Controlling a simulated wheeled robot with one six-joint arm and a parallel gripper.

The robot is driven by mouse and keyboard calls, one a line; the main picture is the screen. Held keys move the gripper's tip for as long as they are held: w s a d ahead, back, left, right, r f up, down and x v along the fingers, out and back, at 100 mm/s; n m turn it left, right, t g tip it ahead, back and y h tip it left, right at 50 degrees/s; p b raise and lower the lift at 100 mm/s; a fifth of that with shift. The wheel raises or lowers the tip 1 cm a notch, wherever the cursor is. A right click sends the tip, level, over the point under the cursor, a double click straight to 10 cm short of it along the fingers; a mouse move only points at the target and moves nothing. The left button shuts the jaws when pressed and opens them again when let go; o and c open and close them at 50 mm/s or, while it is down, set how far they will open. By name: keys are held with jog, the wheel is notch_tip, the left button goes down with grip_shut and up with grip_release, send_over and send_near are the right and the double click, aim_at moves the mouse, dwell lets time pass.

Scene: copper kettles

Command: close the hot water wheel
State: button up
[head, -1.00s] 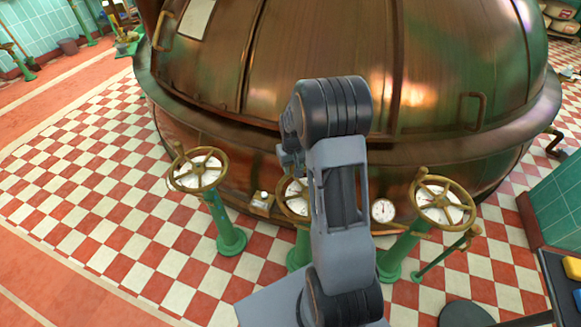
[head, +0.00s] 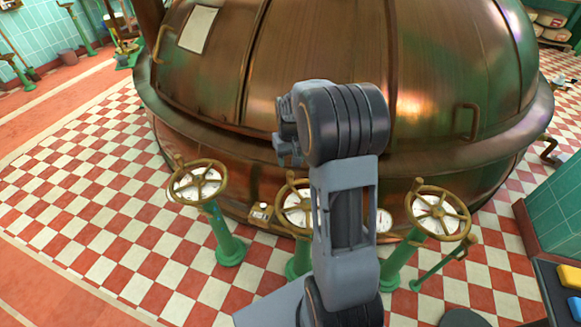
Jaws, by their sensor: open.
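Three brass hand wheels stand on green posts in front of the copper kettle: a left wheel (head: 184,192), a middle wheel (head: 285,218) and a right wheel (head: 465,219). Each has a white dial face under its spokes. I cannot tell which is the hot water wheel, as no label is readable. My arm hides the right part of the middle wheel. My gripper (head: 284,155) shows partly at the left of my wrist, in front of the kettle's lower side. It is open and empty, above the middle wheel and apart from it.
The big copper kettle (head: 320,60) with its wide rim fills the back. A small gauge (head: 383,220) sits low on it. A green tiled counter (head: 556,215) stands at the right. The red and white checkered floor (head: 90,200) is clear on the left.

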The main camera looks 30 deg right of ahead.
jog(key=shift+r, duration=1.95)
jog(key=s+a+r+t+p, duration=0.1)
jog(key=s+a+r+p, duration=0.3)
jog(key=r, duration=0.3)
jog(key=s+a+r+n+t+p, duration=0.1)
jog(key=s+a+r+p, duration=0.3)
jog(key=s+r+p, duration=0.3)
jog(key=s+a+r+t+p, duration=0.1)
jog(key=s+a+r+p, duration=0.3)
jog(key=r, duration=0.4)
jog(key=shift+s+a+n+t+p, duration=0.35)
jog(key=shift+s+p, duration=0.35)
jog(key=shift+s, duration=0.55)
jog(key=shift+c, duration=0.2)
